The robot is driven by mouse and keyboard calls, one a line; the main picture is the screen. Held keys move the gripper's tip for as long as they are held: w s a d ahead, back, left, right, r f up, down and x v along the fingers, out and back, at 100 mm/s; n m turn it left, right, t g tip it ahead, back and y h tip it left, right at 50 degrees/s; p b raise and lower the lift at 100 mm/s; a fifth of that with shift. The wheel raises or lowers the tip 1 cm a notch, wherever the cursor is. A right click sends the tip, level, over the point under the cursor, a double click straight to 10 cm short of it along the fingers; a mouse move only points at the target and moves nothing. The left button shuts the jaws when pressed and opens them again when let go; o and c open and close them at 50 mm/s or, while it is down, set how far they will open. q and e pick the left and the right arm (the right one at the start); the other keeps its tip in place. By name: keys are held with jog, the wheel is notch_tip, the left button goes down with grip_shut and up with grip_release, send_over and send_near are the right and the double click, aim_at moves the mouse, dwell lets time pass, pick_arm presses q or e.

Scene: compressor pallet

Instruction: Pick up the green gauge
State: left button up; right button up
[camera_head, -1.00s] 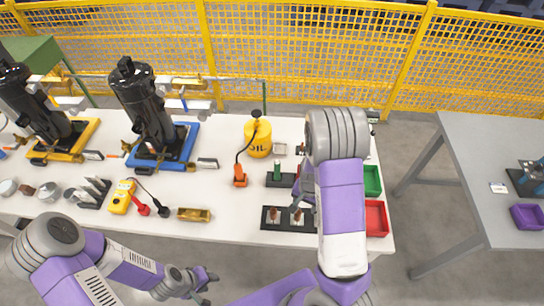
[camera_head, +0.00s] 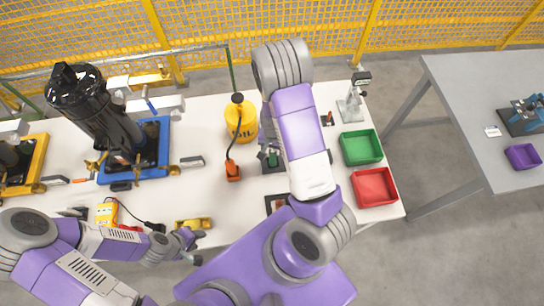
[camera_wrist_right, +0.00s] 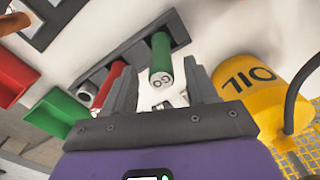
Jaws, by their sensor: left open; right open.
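The green gauge (camera_wrist_right: 161,52) is a green cylinder with a pale end marked "GO". It sits in a dark holder (camera_wrist_right: 118,68) in the right wrist view, and the head view shows it (camera_head: 272,160) partly hidden by my right arm. My right gripper (camera_wrist_right: 160,68) is open, its fingers either side of the gauge's end in the picture; I cannot tell whether they touch it. In the head view my right gripper (camera_head: 266,152) is at the holder, mostly hidden. My left gripper (camera_head: 190,246) is open and empty near the table's front edge.
A yellow oil can (camera_head: 241,122) stands close behind the holder, with an orange-based item (camera_head: 233,171) beside it. A green bin (camera_head: 361,147) and a red bin (camera_head: 375,187) are at the right. A black compressor on a blue base (camera_head: 160,165) stands left.

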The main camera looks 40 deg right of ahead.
aim_at(273, 158)
jog(key=shift+f, duration=1.5)
grip_shut()
jog(key=shift+r, duration=0.1)
